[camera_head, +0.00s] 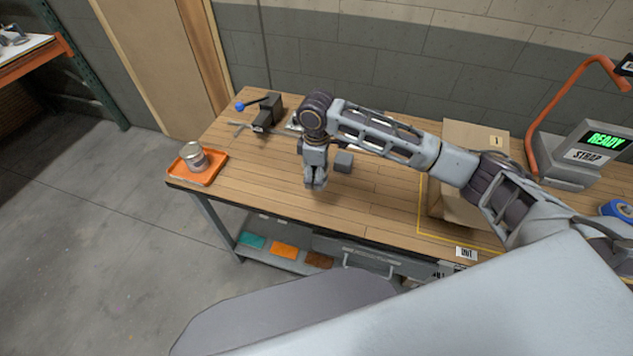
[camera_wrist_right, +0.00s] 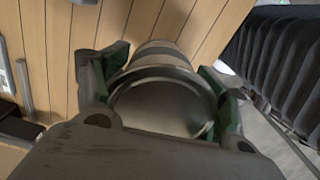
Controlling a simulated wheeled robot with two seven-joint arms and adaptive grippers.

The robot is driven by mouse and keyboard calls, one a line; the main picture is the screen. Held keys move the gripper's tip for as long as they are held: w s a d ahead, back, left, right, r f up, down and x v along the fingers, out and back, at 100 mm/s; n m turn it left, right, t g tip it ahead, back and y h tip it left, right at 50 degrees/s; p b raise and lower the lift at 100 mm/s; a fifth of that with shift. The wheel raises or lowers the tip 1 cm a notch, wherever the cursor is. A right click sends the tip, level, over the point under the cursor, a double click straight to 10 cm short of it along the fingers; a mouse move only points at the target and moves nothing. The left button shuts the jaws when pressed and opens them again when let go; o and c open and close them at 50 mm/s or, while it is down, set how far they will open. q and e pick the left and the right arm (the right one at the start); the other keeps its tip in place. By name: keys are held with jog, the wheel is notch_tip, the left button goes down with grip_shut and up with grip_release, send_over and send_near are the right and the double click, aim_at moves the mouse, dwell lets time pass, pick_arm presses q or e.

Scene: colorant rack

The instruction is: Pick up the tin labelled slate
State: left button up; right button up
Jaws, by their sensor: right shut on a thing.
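In the right wrist view a round metal tin (camera_wrist_right: 165,103) sits between the green-padded fingers of my right gripper (camera_wrist_right: 172,95), its flat end towards the camera. The gripper is shut on it. No label on it can be read, so I cannot tell that it is the slate one. In the head view my right gripper (camera_head: 316,180) is over the middle of the bench, and the held tin cannot be made out there. Another metal tin (camera_head: 194,157) stands upright on an orange tray (camera_head: 209,174) at the bench's left end; its label is unreadable. My left gripper is not in view.
A dark device with a blue knob (camera_head: 240,106) stands at the back left. A cardboard box (camera_head: 470,137) and a machine reading READY (camera_head: 600,142) stand to the right.

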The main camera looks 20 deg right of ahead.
jog(key=shift+r, duration=0.95)
jog(key=shift+w, duration=0.15)
